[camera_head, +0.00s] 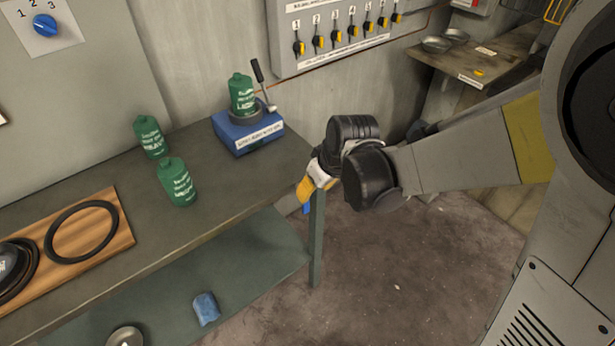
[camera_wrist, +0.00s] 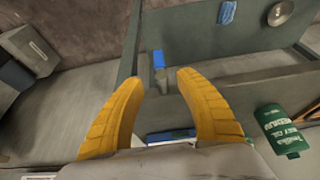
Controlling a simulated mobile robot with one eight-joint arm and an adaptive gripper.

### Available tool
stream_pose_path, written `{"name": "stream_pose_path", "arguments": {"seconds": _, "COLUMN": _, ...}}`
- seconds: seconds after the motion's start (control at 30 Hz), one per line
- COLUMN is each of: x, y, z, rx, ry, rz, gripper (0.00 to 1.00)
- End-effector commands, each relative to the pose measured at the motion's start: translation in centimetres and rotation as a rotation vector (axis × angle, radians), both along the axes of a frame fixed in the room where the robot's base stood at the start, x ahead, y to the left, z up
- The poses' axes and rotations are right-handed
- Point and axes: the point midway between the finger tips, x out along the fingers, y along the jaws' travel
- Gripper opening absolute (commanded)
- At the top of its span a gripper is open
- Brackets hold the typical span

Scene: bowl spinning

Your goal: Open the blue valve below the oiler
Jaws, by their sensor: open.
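The oiler is a blue box (camera_head: 248,133) with a white label, a green bottle (camera_head: 242,95) on top and a black-handled lever. It stands at the table's right end. A small blue valve handle (camera_wrist: 158,60) on a grey stem shows in the wrist view, by the table's edge. In the head view only a blue bit (camera_head: 306,209) shows, mostly hidden behind my gripper. My gripper (camera_head: 304,192) is beside the table's right end, below the oiler's level. In the wrist view its yellow fingers (camera_wrist: 159,77) are open, with the valve between and just beyond the tips.
Two green bottles (camera_head: 177,182) (camera_head: 149,137) stand on the table (camera_head: 215,185). A wooden board (camera_head: 120,240) with a black ring lies at the left. A blue cloth-like item (camera_head: 206,308) lies on the lower shelf. A table leg (camera_head: 317,240) stands close to my gripper. Floor to the right is clear.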

Motion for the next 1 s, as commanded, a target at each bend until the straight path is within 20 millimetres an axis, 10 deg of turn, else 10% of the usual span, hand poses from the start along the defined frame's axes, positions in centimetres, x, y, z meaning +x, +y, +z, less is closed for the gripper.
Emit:
{"name": "stream_pose_path", "arguments": {"seconds": 0.4, "x": 2.4, "y": 1.6, "z": -7.3, "rx": 0.001, "ry": -0.001, "rz": -0.001, "gripper": 0.41}}
{"name": "stream_pose_path", "arguments": {"seconds": 0.83, "x": 2.8, "y": 1.9, "z": -8.1, "rx": 0.000, "ry": -0.001, "rz": -0.002, "gripper": 0.41}}
{"name": "stream_pose_path", "arguments": {"seconds": 1.0, "x": 2.8, "y": 1.8, "z": -8.1, "rx": 0.000, "ry": -0.001, "rz": -0.002, "gripper": 0.00}}
